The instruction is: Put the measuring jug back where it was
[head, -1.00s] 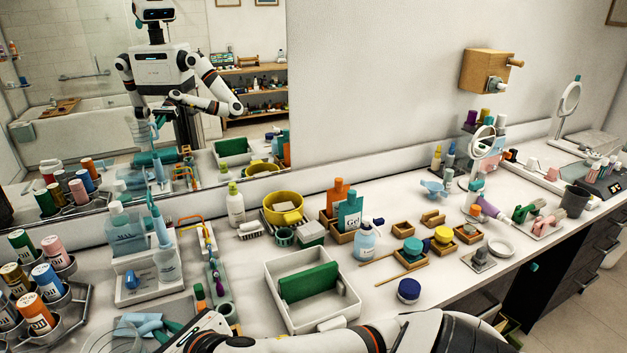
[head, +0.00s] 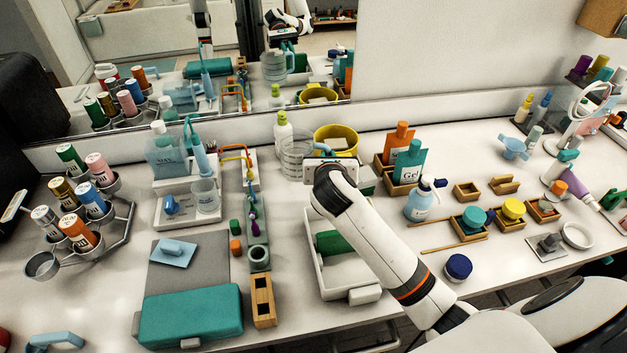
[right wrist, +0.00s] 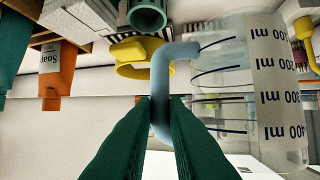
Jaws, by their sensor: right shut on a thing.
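The clear measuring jug (head: 296,158) with a pale blue handle (head: 322,149) is at the back of the counter, left of the yellow bowl (head: 336,140). My right gripper (right wrist: 160,112) is shut on the jug's handle, its green fingers on either side of it. In the right wrist view the jug (right wrist: 280,95) appears upside down with its ml scale. In the head view my right arm hides most of the gripper. Whether the jug's base touches the counter cannot be told. My left gripper is not in view.
A green-capped bottle (head: 283,135) stands close behind the jug's left side. A white tray (head: 318,277) with a green block lies in front, partly under my arm. The mirror (head: 230,60) rises behind.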

